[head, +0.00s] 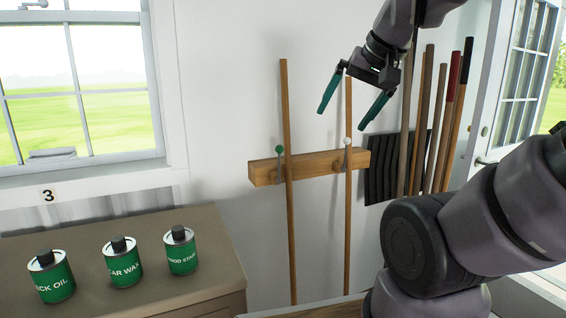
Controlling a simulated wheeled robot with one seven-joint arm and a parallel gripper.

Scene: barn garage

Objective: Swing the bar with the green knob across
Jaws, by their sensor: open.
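A wooden rail (316,164) is fixed to the white wall. On its left part is a short grey metal bar (281,170) topped by a green knob (279,149). This bar stands nearly upright beside a long wooden pole (286,100). A similar bar with a white knob (347,141) is on the right part of the rail, beside a second pole (348,200). My gripper (343,103) is open and empty, with its green fingers pointing down. It is above the rail, to the upper right of the green knob and apart from it.
A cabinet top (90,225) at lower left holds three green-labelled cans, one of them a wood stain can (181,252). Several long handles (430,120) lean at the right beside a dark ribbed panel (385,165). A window is at left and a glazed door (515,90) at right.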

